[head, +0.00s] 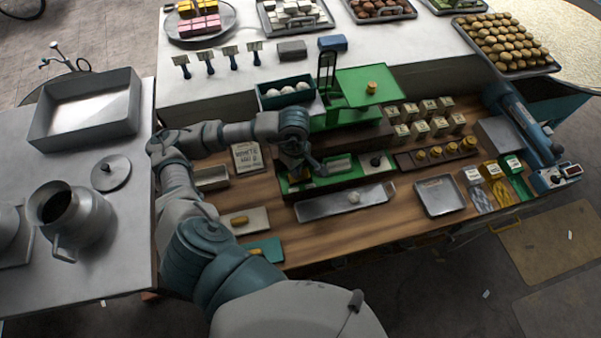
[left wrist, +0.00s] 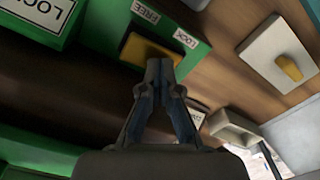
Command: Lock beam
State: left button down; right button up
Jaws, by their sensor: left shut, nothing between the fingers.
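The green weighing device (head: 362,88) has a mast and a flat green plate, and stands at the back middle of the wooden counter. Its green base panel (left wrist: 196,52) carries a FREE label (left wrist: 146,11) and a LOCK label (left wrist: 186,38). A yellow lever (left wrist: 150,50) sits on that panel between the labels. My left gripper (head: 316,168) is over the front of the device. In the left wrist view its shut, empty fingertips (left wrist: 160,66) are at the lever's lower edge; I cannot tell whether they touch it. My right gripper is not in view.
A long metal tray (head: 330,206) lies in front of the device. Several small labelled boxes (head: 420,128) and a row of brass weights (head: 436,152) stand to the right.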

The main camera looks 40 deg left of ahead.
pick_arm(q)
jog(key=shift+r+p, duration=1.5)
jog(key=shift+r, duration=1.65)
jog(key=shift+f, duration=0.1)
